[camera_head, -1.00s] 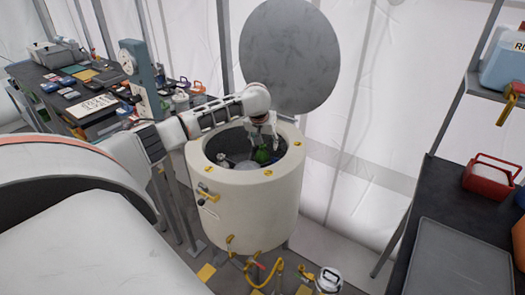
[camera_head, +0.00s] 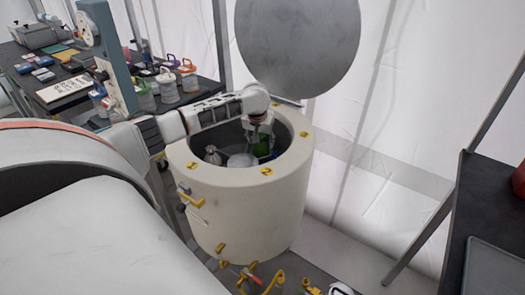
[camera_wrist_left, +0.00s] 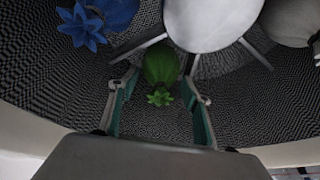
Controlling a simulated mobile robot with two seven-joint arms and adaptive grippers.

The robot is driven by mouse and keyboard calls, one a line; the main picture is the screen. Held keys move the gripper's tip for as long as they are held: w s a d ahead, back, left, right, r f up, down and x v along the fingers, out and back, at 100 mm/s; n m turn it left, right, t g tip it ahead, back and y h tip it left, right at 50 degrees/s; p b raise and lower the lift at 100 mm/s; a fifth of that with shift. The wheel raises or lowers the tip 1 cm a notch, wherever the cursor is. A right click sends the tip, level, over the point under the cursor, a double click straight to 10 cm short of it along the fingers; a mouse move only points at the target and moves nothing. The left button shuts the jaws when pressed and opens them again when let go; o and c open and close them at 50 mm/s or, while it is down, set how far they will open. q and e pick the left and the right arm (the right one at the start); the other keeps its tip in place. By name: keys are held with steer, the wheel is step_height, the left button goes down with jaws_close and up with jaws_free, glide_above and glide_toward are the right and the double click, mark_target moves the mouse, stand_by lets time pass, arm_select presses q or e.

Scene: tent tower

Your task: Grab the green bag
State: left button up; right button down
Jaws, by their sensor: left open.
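The green bag (camera_wrist_left: 161,66) lies inside the round cream drum, its tied, frilled end (camera_wrist_left: 160,98) toward my left gripper. In the left wrist view my left gripper (camera_wrist_left: 158,88) is open, with one finger on each side of the bag; I cannot tell whether they touch it. In the head view the green bag (camera_head: 263,145) shows partly behind my left gripper (camera_head: 258,140), which reaches down into the drum (camera_head: 245,212). My right gripper is not in view.
The drum's round lid (camera_head: 297,45) stands open behind.

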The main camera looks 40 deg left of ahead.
mark_target(261, 149)
arm_select(q)
steer(key=shift+x, duration=0.9)
steer(key=b+x, duration=0.2)
steer(key=x, duration=0.2)
steer(key=shift+s+d+f+b, duration=0.1)
steer(key=shift+s+f+b, duration=0.2)
steer(key=shift+f+b, duration=0.15)
steer(key=shift+w+f, duration=0.1)
steer(key=shift+r, duration=0.25)
steer(key=c, duration=0.9)
steer(key=shift+c, duration=0.2)
